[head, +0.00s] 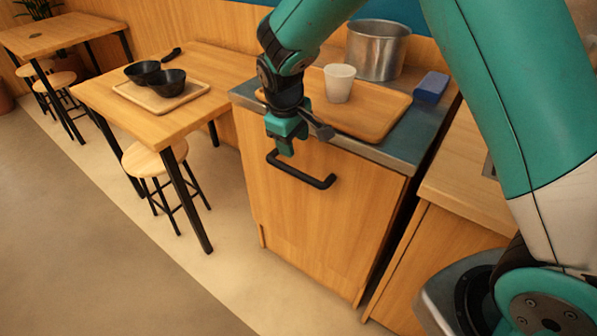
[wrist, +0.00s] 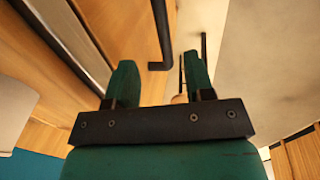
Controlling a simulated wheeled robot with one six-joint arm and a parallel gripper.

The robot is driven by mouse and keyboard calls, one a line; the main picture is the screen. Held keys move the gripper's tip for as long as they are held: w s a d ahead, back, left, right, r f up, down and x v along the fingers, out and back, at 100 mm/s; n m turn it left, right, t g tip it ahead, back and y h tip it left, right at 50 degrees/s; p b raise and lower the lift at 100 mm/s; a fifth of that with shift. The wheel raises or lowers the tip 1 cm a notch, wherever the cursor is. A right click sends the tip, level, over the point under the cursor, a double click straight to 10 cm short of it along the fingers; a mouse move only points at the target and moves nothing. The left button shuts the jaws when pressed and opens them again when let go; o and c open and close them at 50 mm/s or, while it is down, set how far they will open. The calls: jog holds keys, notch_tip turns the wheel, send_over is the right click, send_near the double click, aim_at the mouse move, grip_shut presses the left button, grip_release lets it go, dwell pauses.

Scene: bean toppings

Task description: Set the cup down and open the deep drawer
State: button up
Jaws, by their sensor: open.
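The white cup (head: 339,83) stands upright on a wooden tray (head: 385,112) on the counter. The deep drawer (head: 315,225) has a tall wooden front below the counter and looks shut. Its black bar handle (head: 318,181) runs across the upper front. My gripper (head: 286,148) is in front of the drawer, near the left end of the handle, and is empty. In the wrist view my gripper (wrist: 160,75) has its two green fingers apart. The handle (wrist: 161,35) shows ahead, in line with the gap between them. I cannot tell whether they touch it.
A metal pot (head: 377,50) and a blue block (head: 431,87) stand on the counter. To the left, a table (head: 196,61) holds a tray with two black bowls and has a stool (head: 150,162) beneath it. The floor before the drawer is clear.

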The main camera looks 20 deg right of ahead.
aim_at(299, 172)
jog(key=f, duration=0.3)
jog(key=d+f, duration=0.1)
jog(key=f, duration=0.3)
jog(key=w+f, duration=0.1)
jog(key=f, duration=0.3)
jog(key=shift+w+d, duration=0.1)
jog(key=shift+d, duration=0.3)
grip_shut()
